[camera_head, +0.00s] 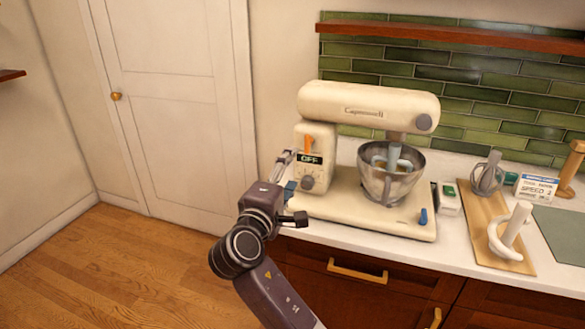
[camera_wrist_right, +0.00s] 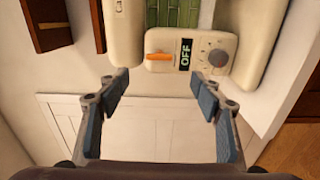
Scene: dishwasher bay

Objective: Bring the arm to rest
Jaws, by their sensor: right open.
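My right gripper (camera_head: 287,172) is at the left end of the cream stand mixer (camera_head: 366,98), beside its control panel. In the right wrist view my right gripper (camera_wrist_right: 162,92) is open, with nothing between its dark pads. The panel, with an orange lever (camera_wrist_right: 158,57), a display (camera_wrist_right: 185,54) reading OFF and a grey knob (camera_wrist_right: 218,58), lies beyond the fingertips. I cannot tell whether a finger touches the mixer. My right arm comes up from the bottom of the head view. My left gripper is not in view.
A metal bowl (camera_head: 391,183) sits under the mixer head. To the right, a wooden board (camera_head: 489,239) holds a whisk (camera_head: 487,174) and a white hook (camera_head: 510,236). A small sign (camera_head: 536,187) stands behind. Open wooden floor (camera_head: 120,270) lies left of the counter, before a white door (camera_head: 170,90).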

